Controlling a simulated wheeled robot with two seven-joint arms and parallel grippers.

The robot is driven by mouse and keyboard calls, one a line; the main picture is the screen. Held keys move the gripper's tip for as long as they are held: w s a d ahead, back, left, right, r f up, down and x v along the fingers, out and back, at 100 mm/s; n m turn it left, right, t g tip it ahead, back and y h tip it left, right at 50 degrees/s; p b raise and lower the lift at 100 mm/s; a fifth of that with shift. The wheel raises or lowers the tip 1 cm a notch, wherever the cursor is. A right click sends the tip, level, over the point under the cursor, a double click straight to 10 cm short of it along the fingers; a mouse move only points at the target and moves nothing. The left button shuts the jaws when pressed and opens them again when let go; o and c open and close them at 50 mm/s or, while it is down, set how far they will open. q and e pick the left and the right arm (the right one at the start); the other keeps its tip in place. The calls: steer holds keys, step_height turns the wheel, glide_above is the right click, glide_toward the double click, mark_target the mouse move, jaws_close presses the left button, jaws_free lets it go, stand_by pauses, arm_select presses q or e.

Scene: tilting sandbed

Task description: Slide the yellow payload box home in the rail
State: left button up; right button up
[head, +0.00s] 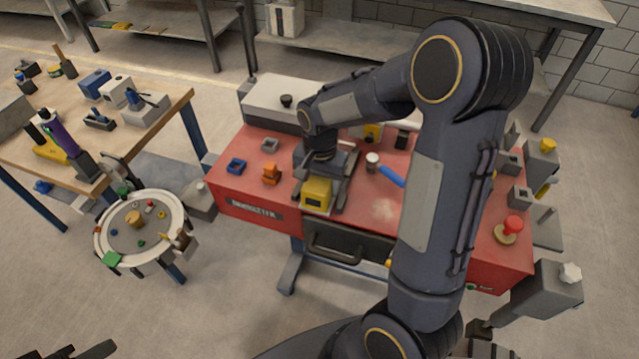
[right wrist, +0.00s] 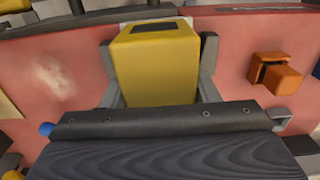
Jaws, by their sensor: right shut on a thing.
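On the red bench (head: 235,188), an orange block (head: 271,174) and a blue block (head: 236,166) stand left of the rail. A white-topped cylinder (head: 372,162) and blue handle (head: 391,176) stand to its right. A red knob (head: 514,224) is at the far right. My right arm covers much of the bench.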

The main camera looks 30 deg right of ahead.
steer(key=shift+w+d+r, duration=0.2)
steer(key=shift+w+d, duration=0.15)
steer(key=shift+d, duration=0.15)
steer(key=shift+w+d+r, duration=0.15)
steer(key=shift+w+d, duration=0.2)
steer(key=shift+d, duration=0.1)
steer(key=o, duration=1.1)
steer(key=shift+c, duration=0.8)
steer(key=shift+o, duration=0.4)
steer(key=shift+w+d+r+p, duration=0.1)
steer(key=shift+w+r+p, duration=0.05)
steer(key=shift+r+p, duration=0.55)
steer(key=o, duration=0.4)
steer(key=shift+w+d+r+p, duration=0.1)
steer(key=shift+d+r+p, duration=0.1)
steer(key=shift+p, duration=0.15)
steer(key=shift+c, duration=0.2)
steer(key=shift+d+r, duration=0.1)
steer(key=shift+r, duration=0.15)
steer(key=shift+a+r+p, duration=0.2)
steer(key=shift+r+p, duration=0.3)
steer(key=shift+p, duration=0.05)
steer(key=shift+a+r+p, duration=0.15)
steer(key=shift+r+p, duration=0.35)
steer(key=shift+s+a+r+p, duration=0.1)
steer(key=shift+s+r+p, duration=0.1)
steer(key=shift+r+p, duration=1.15)
steer(key=shift+r, duration=0.15)
